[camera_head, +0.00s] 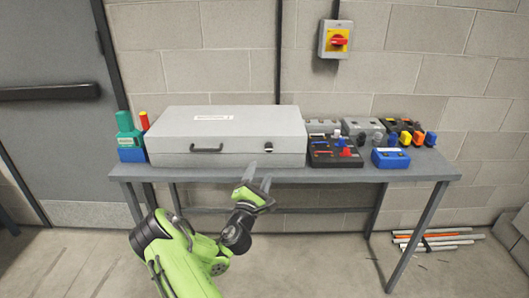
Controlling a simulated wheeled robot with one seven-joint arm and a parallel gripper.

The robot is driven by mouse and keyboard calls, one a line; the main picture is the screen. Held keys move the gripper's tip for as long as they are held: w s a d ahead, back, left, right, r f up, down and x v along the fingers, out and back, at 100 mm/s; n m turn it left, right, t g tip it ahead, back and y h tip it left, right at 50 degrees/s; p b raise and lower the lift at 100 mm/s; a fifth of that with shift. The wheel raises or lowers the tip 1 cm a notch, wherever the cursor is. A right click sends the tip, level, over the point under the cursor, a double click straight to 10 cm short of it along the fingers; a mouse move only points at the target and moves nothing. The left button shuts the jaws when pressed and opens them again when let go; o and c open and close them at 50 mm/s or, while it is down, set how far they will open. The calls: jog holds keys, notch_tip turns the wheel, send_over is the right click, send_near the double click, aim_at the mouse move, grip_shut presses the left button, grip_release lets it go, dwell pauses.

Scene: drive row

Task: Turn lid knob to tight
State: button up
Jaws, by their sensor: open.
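A large grey case (223,133) with a closed lid lies on the table. A small dark knob (268,147) sits on its front face, near the right end, and its setting is too small to read. My gripper (257,176) is open and empty, in front of the table edge and below the knob in the picture. It appears apart from the case and the knob.
The grey table (418,172) also holds a black control box (333,153), a blue box (390,159) and a green-and-blue device (130,140). A red-and-yellow switch (338,40) is on the wall. Pipes (435,240) lie on the floor at right.

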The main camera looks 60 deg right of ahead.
aim_at(268, 150)
jog(key=p+x, duration=0.2)
jog(key=x, duration=0.7)
jog(key=shift+d+r, duration=0.1)
jog(key=shift+d, duration=0.2)
grip_shut()
